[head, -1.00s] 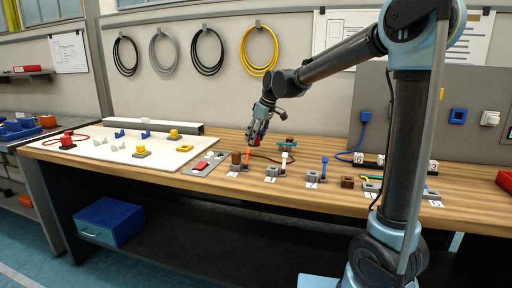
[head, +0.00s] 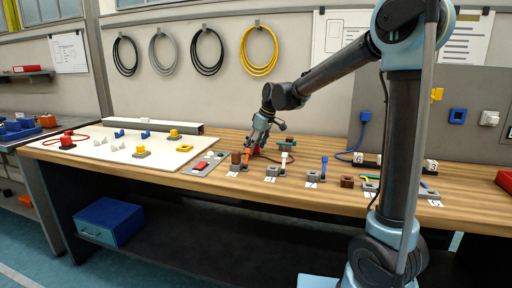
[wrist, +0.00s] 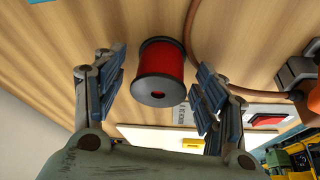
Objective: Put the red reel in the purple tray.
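The red reel (wrist: 161,64), with black end flanges, stands on the wooden bench in the wrist view. My gripper (wrist: 158,82) is open, with one finger on each side of the reel. A gap shows at the left finger; the right finger is close to the reel and I cannot tell if it touches. I see no purple tray in either view.
A brown cable (wrist: 190,35) runs close to the reel's right. Several small fixtures with coloured levers line the bench's front, including a white one (head: 284,158) and a blue one (head: 324,163). A white board (head: 110,148) lies left. A red container (head: 504,180) is at the right edge.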

